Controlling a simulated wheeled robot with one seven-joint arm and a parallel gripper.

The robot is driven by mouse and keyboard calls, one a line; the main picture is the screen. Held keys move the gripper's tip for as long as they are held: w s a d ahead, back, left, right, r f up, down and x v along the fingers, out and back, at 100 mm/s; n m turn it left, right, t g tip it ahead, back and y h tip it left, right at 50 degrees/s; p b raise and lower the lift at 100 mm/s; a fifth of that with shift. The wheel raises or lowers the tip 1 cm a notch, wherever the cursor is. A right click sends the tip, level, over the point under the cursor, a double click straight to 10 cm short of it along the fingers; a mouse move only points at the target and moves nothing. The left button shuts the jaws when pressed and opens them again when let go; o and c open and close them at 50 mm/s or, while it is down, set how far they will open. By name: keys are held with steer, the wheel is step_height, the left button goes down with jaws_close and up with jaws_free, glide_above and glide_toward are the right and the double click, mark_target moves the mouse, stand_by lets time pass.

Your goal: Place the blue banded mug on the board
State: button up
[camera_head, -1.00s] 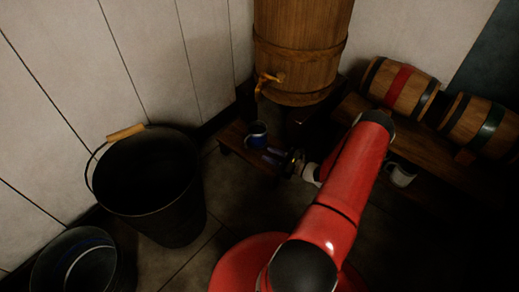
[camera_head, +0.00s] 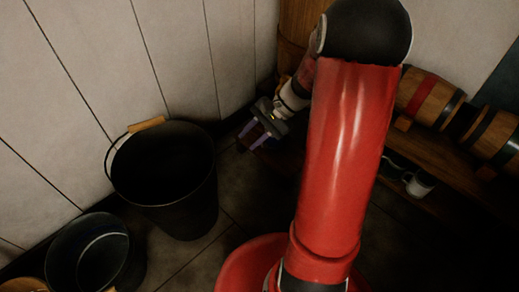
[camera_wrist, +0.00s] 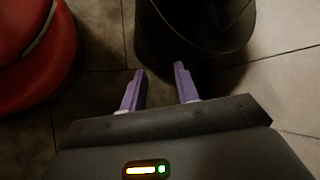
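My gripper (camera_head: 257,134) is up near the wall, right of the large dark bucket, with two purple fingers spread apart. In the wrist view, my gripper (camera_wrist: 160,70) is open with nothing between the fingers and floor tiles beyond. The dark blue mug seen earlier on a low wooden stand under the tap is not visible now; my arm and gripper cover that area. Only a bit of brown wood shows near the fingers. A pale mug (camera_head: 419,184) sits at the right by the wooden bench; I cannot tell whether it has a blue band. I cannot identify the board.
A large black bucket (camera_head: 180,205) with a wooden handle grip stands left of my gripper. A dark tub (camera_head: 95,255) is at lower left. Two small banded casks (camera_head: 428,95) lie on a wooden bench at right. A big barrel (camera_head: 297,22) is mostly hidden behind my arm.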

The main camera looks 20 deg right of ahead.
steer(key=s+a+r+n+t+h, duration=0.2)
steer(key=s+r+n+h, duration=0.2)
steer(key=s+r, duration=0.3)
steer(key=s+a+r+n+t+h, duration=0.2)
steer(key=s+a+r+n+h, duration=0.1)
steer(key=s+r+n+h, duration=0.2)
steer(key=s+r+n, duration=0.2)
steer(key=s+r, duration=0.1)
steer(key=s, duration=0.1)
steer(key=shift+s+a+t, duration=0.25)
steer(key=shift+s+t, duration=0.05)
steer(key=shift+s, duration=0.05)
steer(key=shift+r, duration=0.1)
step_height(320, 180, up, 10)
steer(key=p, duration=1)
